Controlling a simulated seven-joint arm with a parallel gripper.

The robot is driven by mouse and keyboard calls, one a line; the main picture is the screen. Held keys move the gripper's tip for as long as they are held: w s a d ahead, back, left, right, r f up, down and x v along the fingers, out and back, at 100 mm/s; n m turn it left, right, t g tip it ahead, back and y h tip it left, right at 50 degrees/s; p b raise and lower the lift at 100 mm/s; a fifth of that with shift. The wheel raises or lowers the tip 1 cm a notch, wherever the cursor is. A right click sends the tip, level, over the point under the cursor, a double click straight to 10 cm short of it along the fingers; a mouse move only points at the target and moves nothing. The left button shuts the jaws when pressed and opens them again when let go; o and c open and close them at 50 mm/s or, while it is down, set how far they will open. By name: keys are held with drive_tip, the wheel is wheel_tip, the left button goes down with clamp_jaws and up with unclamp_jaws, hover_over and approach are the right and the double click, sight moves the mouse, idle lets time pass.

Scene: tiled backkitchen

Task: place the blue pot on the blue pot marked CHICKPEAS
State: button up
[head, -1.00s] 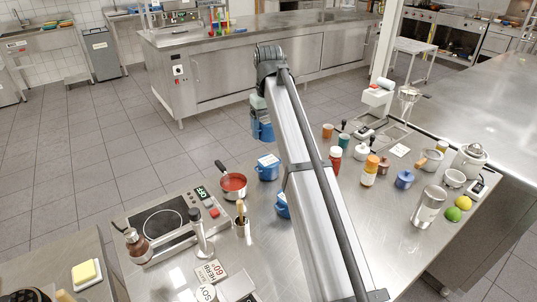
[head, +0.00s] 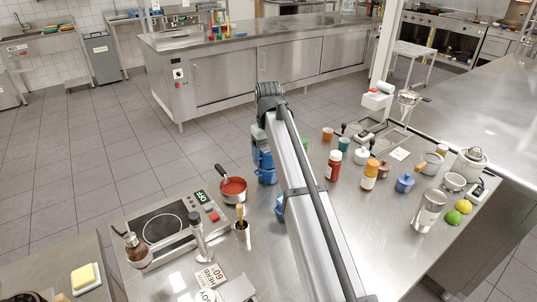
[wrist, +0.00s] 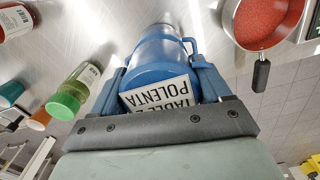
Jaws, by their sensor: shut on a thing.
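My gripper (wrist: 160,78) is shut on a blue pot (wrist: 150,73) whose lid label reads TABLE 2 POLENTA, upside down in the wrist view. The lower pot's label is hidden. A further blue pot (head: 279,209) is mostly hidden behind my arm. No CHICKPEAS marking can be read.
A red-filled saucepan (head: 233,188) stands just left of the two pots, also in the wrist view (wrist: 265,20). A hob (head: 165,225) is further left.

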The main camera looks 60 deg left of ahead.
sight(268, 147)
drive_tip(key=shift+f, duration=0.1)
drive_tip(key=o, duration=1.2)
wheel_tip(268, 147, up, 12)
drive_tip(key=shift+r, duration=0.15)
